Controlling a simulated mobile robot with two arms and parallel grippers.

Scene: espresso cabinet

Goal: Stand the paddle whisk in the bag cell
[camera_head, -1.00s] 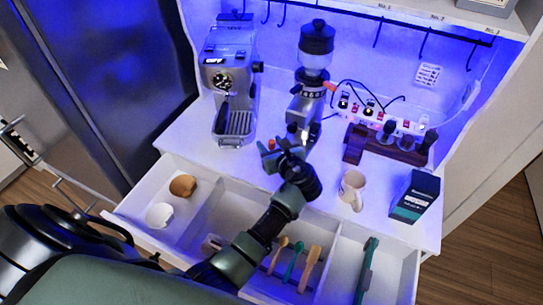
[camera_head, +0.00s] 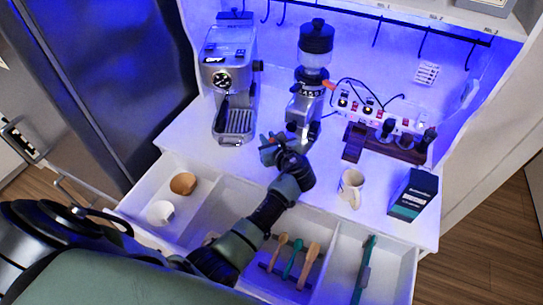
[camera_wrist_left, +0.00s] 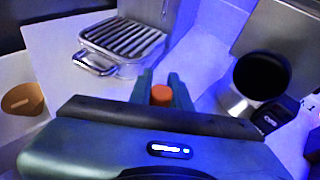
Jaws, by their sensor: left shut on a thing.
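My left gripper (camera_head: 270,146) is above the counter, in front of the espresso machine and grinder. In the left wrist view its fingers (camera_wrist_left: 161,90) are shut on a small orange-brown thing (camera_wrist_left: 161,96). Only its end shows, so I cannot tell if it is the paddle whisk. Below, the open drawer (camera_head: 343,232) is split into cells. One cell holds long tools: a wooden one (camera_head: 309,266), a teal one (camera_head: 293,260) and another wooden one (camera_head: 277,252). A long green piece (camera_head: 364,268) leans in the right cell. I cannot tell which cell is the bag cell. My right gripper is out of view.
The espresso machine (camera_head: 229,85) and grinder (camera_head: 305,100) stand behind the gripper. A cream mug (camera_head: 351,189), a dark bag or box (camera_head: 414,196) and a brown tool stand (camera_head: 400,150) are to the right. Brown (camera_head: 183,183) and white (camera_head: 160,212) cups sit in the left cell.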

